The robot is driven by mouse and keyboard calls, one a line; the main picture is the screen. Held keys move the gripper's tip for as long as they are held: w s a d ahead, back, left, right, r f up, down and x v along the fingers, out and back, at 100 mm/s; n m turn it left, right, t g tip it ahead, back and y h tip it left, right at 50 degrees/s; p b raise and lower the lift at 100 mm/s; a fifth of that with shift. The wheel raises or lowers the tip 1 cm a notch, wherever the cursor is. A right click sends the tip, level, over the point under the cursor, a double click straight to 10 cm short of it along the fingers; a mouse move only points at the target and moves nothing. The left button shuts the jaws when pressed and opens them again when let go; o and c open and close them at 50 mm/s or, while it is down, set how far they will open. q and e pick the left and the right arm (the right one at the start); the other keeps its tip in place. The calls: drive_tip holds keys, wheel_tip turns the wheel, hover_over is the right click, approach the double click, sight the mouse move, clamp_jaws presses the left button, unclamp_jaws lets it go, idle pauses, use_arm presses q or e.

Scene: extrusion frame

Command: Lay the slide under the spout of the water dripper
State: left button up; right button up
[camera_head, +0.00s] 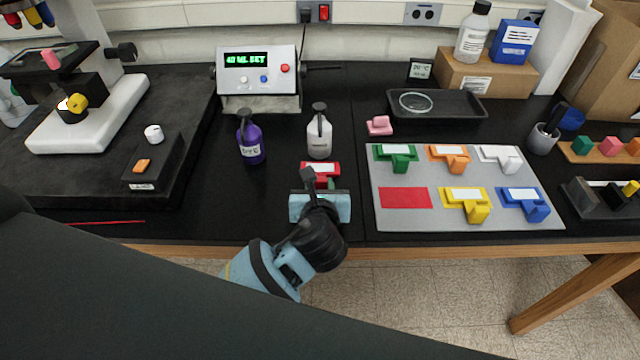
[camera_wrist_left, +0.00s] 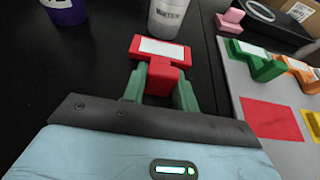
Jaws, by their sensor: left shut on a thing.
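The red slide (camera_head: 322,167), with a white label face and a block-like grip, is held by my left gripper (camera_head: 319,184). In the left wrist view the gripper's green fingers (camera_wrist_left: 160,92) close on both sides of the red grip, and the slide's label (camera_wrist_left: 162,48) faces up. The white water dripper (camera_head: 319,138) stands upright on the black bench just beyond the slide; its base shows in the left wrist view (camera_wrist_left: 168,18). The slide is at the near side of the dripper; I cannot tell whether it touches the bench. My right gripper is not in view.
A purple dye bottle (camera_head: 250,142) stands left of the dripper. A grey mat (camera_head: 455,220) with several coloured slides and an empty red patch (camera_head: 405,197) lies to the right. A display box (camera_head: 258,80) stands behind. Bare black bench lies around the dripper.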

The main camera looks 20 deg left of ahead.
use_arm(q)
drive_tip(key=shift+f, duration=0.3)
drive_tip(key=o, duration=1.1)
drive_tip(key=shift+s, duration=0.1)
drive_tip(key=shift+v, duration=3.8)
